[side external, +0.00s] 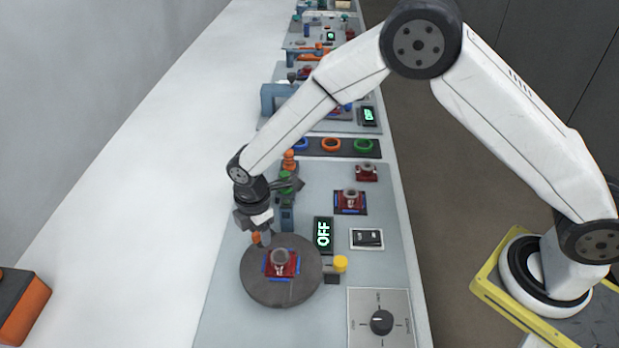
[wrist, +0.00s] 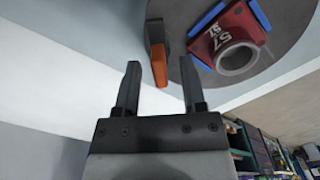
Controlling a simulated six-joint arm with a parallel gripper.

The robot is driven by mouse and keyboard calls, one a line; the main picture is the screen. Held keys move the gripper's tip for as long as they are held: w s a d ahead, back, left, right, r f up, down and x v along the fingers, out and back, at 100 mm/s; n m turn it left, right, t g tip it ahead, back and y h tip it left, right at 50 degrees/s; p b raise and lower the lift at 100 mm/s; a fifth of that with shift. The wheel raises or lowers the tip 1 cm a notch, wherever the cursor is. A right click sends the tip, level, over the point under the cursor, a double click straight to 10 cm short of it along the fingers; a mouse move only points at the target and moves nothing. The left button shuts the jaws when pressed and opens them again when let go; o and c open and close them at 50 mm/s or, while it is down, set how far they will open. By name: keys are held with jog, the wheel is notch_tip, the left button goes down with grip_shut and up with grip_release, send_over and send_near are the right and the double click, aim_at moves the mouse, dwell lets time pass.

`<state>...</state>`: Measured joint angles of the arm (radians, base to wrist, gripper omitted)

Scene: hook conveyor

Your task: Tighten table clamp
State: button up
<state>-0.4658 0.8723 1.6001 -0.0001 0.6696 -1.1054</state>
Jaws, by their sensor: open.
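A round grey turntable (side external: 258,286) carries a red part (side external: 283,268) with a grey ring on top, set between blue strips. In the wrist view the red part (wrist: 228,32) is marked 57. An orange lever (wrist: 158,64) on a grey block (wrist: 155,30) stands at the turntable's edge, and I take it for the table clamp. It also shows in the side view (side external: 256,238). My gripper (wrist: 160,66) is open, and the orange lever appears between its fingertips, with no visible grip. In the side view my gripper (side external: 262,225) is just above the turntable's far edge.
A yellow knob (side external: 340,263) sticks out at the turntable's right. A display reading OFF (side external: 323,234), a switch box (side external: 367,239) and a dial panel (side external: 381,300) stand to the right. A second red part (side external: 349,200) sits behind. White surface on the left is mostly clear.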

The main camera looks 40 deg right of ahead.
grip_shut()
